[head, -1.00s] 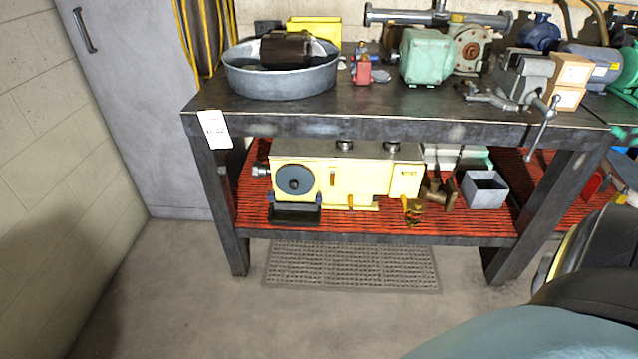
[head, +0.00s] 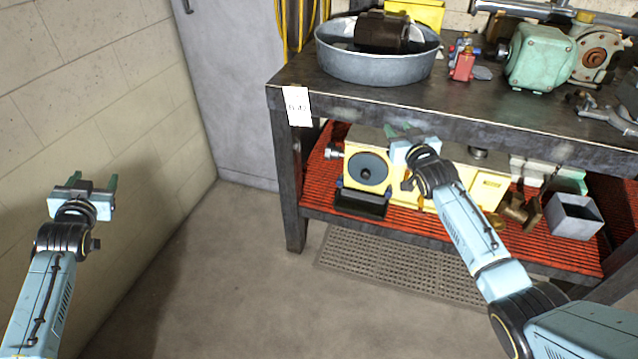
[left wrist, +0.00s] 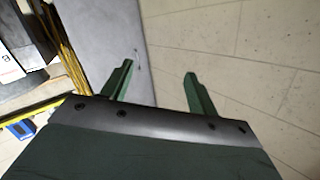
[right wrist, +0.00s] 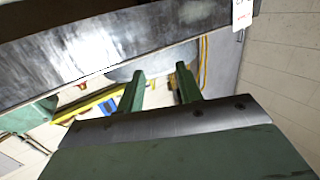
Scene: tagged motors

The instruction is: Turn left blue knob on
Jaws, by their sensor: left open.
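A small red fitting (head: 462,64) with small blue parts (head: 460,42) stands on the workbench, right of the round metal tub. My left gripper (head: 93,178) is open and empty in front of the block wall at the left, far from the bench. It also shows open in the left wrist view (left wrist: 156,70). My right gripper (head: 407,132) is in front of the bench's front edge, below and left of the red fitting. Its fingers are apart and empty in the right wrist view (right wrist: 160,70).
The dark workbench (head: 480,112) carries a grey tub (head: 375,70) holding a dark motor, and a green gearbox (head: 540,58). A yellow machine (head: 490,187) sits on the red lower shelf. A white tag (head: 297,107) hangs at the bench corner. Floor left of the bench is clear.

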